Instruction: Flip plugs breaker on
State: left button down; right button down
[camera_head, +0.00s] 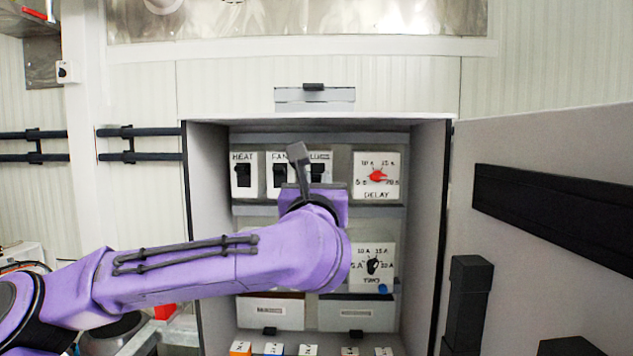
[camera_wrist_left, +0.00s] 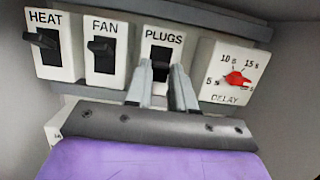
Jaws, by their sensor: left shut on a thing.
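The plugs breaker (camera_head: 320,160) is a white plate with a black switch, the rightmost of three in the cabinet's upper row. In the left wrist view the "PLUGS" plate (camera_wrist_left: 164,37) shows its black switch (camera_wrist_left: 160,66) between my fingertips. My left gripper (camera_head: 299,153) reaches in from the left and partly covers this plate in the head view. In the wrist view the grey fingers of my left gripper (camera_wrist_left: 160,76) are shut on the switch. The fingers hide the switch's lower part, so its position is hard to tell. My right gripper is not in view.
The heat breaker (camera_wrist_left: 42,45) and fan breaker (camera_wrist_left: 101,48) stand left of the plugs plate. The delay dial (camera_head: 377,175) with a red knob is close on the right. The cabinet's side wall (camera_head: 426,220) and open door (camera_head: 560,140) bound the right side.

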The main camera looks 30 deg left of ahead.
pick_arm(q)
notch_tip(320, 180, up, 2)
jog(key=g+h+p, duration=0.1)
jog(key=g+p, duration=0.1)
jog(key=shift+g+h, duration=0.4)
jog(key=shift+w+a+r+g+h+p, duration=0.1)
jog(key=shift+r+g+h+p, duration=0.25)
jog(key=shift+g+p, duration=0.4)
jog(key=c, duration=1)
grip_release()
jog(key=shift+f, duration=0.1)
jog(key=shift+o, duration=0.2)
jog(key=b+v, duration=0.4)
jog(key=v, duration=0.6)
